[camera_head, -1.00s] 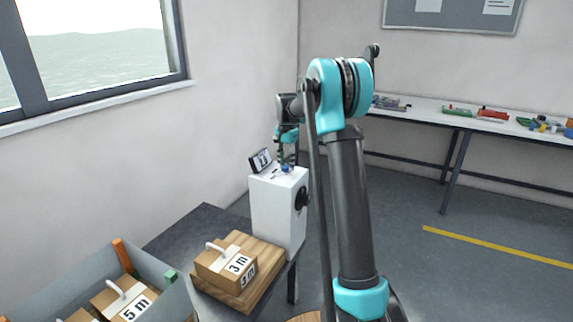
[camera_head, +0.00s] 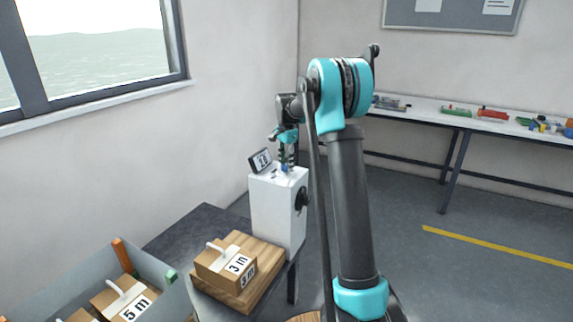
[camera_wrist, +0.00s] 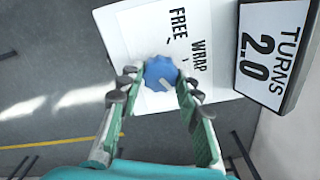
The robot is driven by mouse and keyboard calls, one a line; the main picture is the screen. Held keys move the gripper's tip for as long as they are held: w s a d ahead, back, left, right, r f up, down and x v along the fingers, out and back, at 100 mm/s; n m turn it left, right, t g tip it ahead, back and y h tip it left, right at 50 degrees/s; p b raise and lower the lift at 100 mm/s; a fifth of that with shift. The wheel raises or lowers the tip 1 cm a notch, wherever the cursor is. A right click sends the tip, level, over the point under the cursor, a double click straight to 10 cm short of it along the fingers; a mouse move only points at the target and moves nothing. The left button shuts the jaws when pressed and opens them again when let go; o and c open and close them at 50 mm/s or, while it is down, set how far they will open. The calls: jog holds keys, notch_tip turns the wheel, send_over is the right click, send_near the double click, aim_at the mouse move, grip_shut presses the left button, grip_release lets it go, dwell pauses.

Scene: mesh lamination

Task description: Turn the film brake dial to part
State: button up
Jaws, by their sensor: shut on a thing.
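The film brake dial is a small blue lobed knob (camera_wrist: 161,72) on top of a white machine box (camera_head: 278,208). In the wrist view the words WRAP and FREE are printed beside it; no "part" mark is readable. A pale mark shows on the knob's near side. My gripper (camera_wrist: 158,86) points down from above with its two green-and-grey fingers on either side of the knob, shut on it. In the head view my gripper (camera_head: 286,164) stands upright over the box top, largely covering the dial.
A display (camera_wrist: 271,52) reading TURNS 2.0 stands close beside the dial. A black knob (camera_head: 301,198) is on the box's side. A 3 m carton (camera_head: 226,262) sits on a wooden board in front; a grey bin (camera_head: 181,297) holds more cartons. Floor to the right is open.

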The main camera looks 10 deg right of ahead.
aim_at(286, 166)
jog(key=o, duration=1.2)
jog(key=shift+c, duration=0.2)
jog(key=shift+r, duration=0.1)
notch_tip(286, 166, up, 12)
